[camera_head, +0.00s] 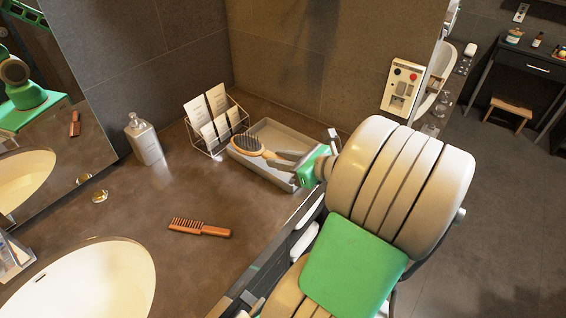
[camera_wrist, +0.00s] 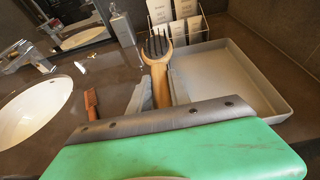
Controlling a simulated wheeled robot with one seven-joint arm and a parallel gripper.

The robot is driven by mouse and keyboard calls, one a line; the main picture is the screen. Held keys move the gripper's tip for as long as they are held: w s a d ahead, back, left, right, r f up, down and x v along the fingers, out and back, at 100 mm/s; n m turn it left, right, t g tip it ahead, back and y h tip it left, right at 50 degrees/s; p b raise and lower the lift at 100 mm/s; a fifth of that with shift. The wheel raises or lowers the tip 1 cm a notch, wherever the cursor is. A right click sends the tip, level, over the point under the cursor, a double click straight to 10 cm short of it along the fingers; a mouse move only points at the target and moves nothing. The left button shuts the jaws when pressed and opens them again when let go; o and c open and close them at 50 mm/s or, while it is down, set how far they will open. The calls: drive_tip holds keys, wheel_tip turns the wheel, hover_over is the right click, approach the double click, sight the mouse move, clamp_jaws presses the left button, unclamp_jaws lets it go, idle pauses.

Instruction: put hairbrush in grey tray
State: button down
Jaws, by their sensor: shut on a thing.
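The hairbrush (camera_head: 249,145) has a wooden oval head with dark bristles. My gripper (camera_head: 285,160) is shut on its handle and holds it over the grey tray (camera_head: 283,133). The brush also shows in the wrist view (camera_wrist: 157,62), head pointing away and bristles facing up, near the tray's left side. The tray is shallow, rectangular and looks empty; its floor shows bare in the wrist view (camera_wrist: 228,85). I cannot tell whether the brush touches the tray. The gripper hides part of the handle.
A soap bottle (camera_head: 143,139) stands further left, near the mirror. An orange comb (camera_head: 200,228) lies on the counter, and a round basin (camera_head: 85,285) is at front left. The counter between is clear.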

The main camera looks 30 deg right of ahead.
drive_tip(key=w+d+f, duration=0.1)
drive_tip(key=w+f, duration=0.1)
drive_tip(key=w+d+f, duration=0.3)
drive_tip(key=d+f, duration=0.1)
drive_tip(key=f, duration=0.1)
drive_tip(key=shift+w+b, duration=0.3)
drive_tip(key=shift+w, duration=0.1)
drive_tip(key=shift+w+d+f, duration=0.15)
drive_tip(key=shift+f, duration=1.55)
drive_tip(key=shift+f, duration=0.15)
drive_tip(key=c, duration=1.2)
unclamp_jaws()
drive_tip(key=shift+r, duration=0.2)
drive_tip(key=v, duration=1.2)
